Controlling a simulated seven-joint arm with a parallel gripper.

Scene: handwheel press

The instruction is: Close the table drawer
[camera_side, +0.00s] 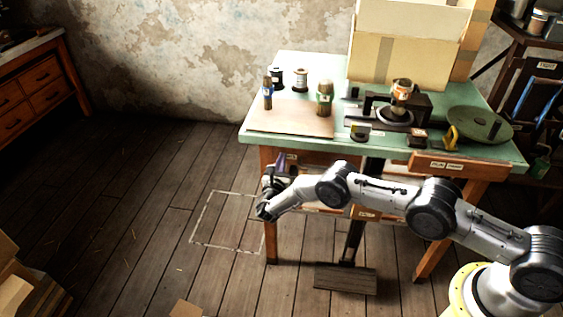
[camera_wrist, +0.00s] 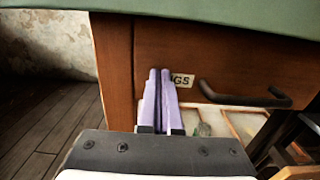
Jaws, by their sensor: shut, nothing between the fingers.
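The table (camera_side: 330,62) has a green top. In the wrist view a brown drawer front (camera_wrist: 185,50) with a label and dark handle (camera_wrist: 245,97) sits under the tabletop edge. Below it shows a light compartmented drawer (camera_wrist: 245,122); in the side view a labelled wooden front (camera_side: 367,214) stands out lower down, mostly behind my arm, so how far it is pulled out is hard to tell. My gripper (camera_side: 281,160) is at the table's front left. Its purple fingers (camera_wrist: 161,75) are shut and empty, tips left of the label; contact is unclear.
Spools, bottles, a press (camera_side: 397,113) and a round green disc (camera_side: 480,125) stand on the table, with cardboard boxes (camera_side: 405,50) behind. A wooden plaque or drawer front (camera_side: 450,168) is at the front right.

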